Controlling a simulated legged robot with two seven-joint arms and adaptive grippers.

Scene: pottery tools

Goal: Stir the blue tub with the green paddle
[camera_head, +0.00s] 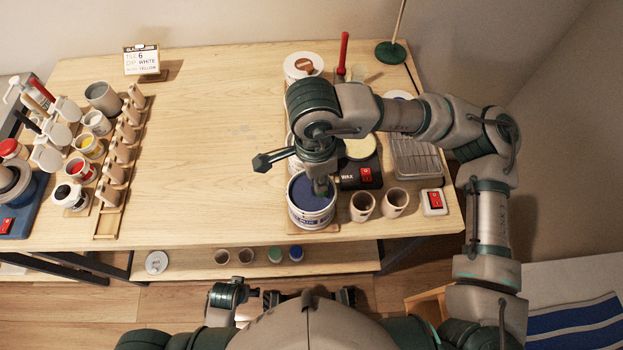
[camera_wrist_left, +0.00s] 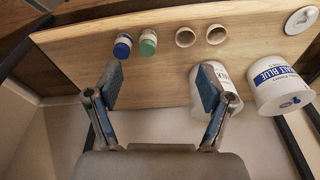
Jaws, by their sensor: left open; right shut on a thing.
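The blue tub (camera_head: 309,216) is white with dark blue contents and stands near the table's front edge, right of centre. My right gripper (camera_head: 320,180) reaches down from above into the tub's mouth and is shut. A small green bit of the paddle (camera_head: 322,191) shows under its fingers, inside the rim.
Two small cups (camera_head: 362,206) and a red switch box (camera_head: 434,202) stand right of the tub. A wax pot (camera_head: 361,172) is behind. Tool racks (camera_head: 119,168) fill the left side; mid-table is clear. White tubs (camera_wrist_left: 278,90) show beside the lower shelf (camera_wrist_left: 160,40).

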